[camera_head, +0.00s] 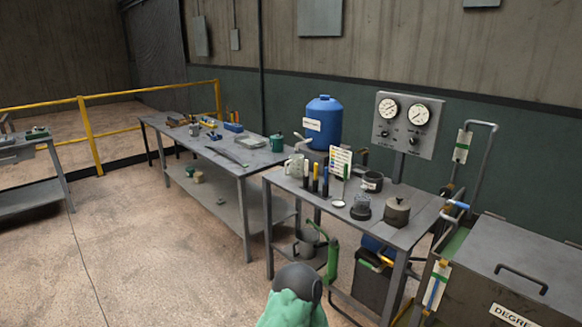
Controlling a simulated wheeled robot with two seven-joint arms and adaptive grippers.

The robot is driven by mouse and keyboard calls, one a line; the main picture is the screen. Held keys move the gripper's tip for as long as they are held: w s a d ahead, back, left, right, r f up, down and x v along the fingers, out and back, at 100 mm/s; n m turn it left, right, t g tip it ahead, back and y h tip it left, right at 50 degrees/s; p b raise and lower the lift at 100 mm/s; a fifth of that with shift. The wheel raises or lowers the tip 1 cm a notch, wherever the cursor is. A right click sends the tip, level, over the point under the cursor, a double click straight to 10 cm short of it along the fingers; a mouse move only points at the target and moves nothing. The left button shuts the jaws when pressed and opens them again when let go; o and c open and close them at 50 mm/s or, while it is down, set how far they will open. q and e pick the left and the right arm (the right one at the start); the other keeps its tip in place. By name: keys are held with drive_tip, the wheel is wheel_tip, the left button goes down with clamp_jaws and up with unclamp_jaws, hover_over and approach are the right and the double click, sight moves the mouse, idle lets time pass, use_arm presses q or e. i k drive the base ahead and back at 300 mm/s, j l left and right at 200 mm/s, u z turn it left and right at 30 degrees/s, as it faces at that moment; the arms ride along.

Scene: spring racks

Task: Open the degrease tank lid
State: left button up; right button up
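The degrease tank (462,293) is a grey metal box at the bottom right, cut off by the frame's edge. A white label (511,316) on its front begins "DEGRE". Its flat grey lid (500,250) lies level over the top and looks shut. A dark bar handle (522,279) stands on the lid near its front edge. Neither of my grippers shows fingers in this view. A teal and dark grey rounded part rises at the bottom centre, apart from the tank; I cannot tell which arm it belongs to.
A grey bench (410,229) with pots and tools stands left of the tank. A blue drum (323,125) and gauge panel (405,148) are behind it. Hooked tools with tags hang at the tank's left side. A longer bench (225,155) is farther left. Open floor (150,260) lies at left.

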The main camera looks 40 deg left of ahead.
sight(547, 272)
drive_tip(key=i+j+u, duration=0.4)
drive_tip(key=i+j, duration=0.4)
drive_tip(key=j, duration=0.25)
drive_tip(key=i+j+u, duration=0.35)
drive_tip(key=i+j, duration=0.45)
drive_tip(key=i+z, duration=0.1)
drive_tip(key=z, duration=1.9)
drive_tip(key=l, duration=0.1)
drive_tip(key=i, duration=0.05)
